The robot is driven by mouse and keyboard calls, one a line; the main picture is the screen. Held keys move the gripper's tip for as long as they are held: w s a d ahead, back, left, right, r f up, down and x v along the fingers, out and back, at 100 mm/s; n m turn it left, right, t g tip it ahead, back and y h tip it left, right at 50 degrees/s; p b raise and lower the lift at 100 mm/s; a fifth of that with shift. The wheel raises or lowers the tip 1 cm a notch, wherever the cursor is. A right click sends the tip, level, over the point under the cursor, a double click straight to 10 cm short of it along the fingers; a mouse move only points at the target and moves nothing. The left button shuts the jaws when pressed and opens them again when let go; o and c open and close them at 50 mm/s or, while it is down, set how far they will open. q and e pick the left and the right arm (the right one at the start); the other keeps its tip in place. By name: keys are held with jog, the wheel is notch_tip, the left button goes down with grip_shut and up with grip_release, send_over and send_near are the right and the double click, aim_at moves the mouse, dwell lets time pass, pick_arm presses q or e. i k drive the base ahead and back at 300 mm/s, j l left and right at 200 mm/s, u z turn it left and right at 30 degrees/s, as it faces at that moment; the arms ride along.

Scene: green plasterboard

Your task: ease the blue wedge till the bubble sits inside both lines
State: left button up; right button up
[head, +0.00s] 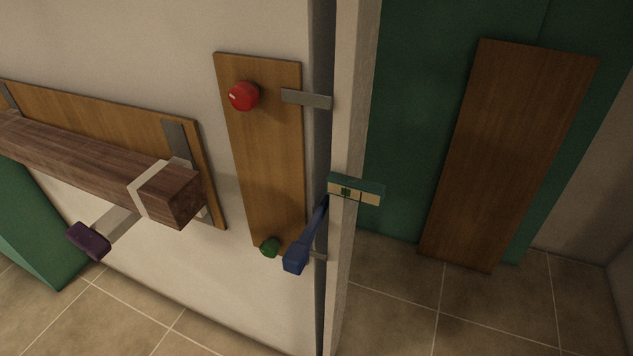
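A small level with a green top and cream face (370,197) sits across the post, just above the wedge's thin tip. A dark green window with fine lines shows on its face. The bubble is too small to make out against the lines. Neither of my grippers is in view.
A wooden board (262,150) left of the post carries a red knob (243,96) and a green knob (270,247). A thick wooden beam (90,160) with a purple-ended handle (88,240) juts in from the left. A brown panel (510,150) leans at right. Tiled floor (390,300) is clear.

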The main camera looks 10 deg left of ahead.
aim_at(295, 256)
jog(key=j+z, duration=0.35)
jog(key=j, duration=0.2)
jog(key=j+z, duration=0.35)
jog(key=j, duration=0.25)
jog(key=k+j+z, duration=0.1)
jog(key=j+z, duration=0.25)
jog(key=j, duration=0.2)
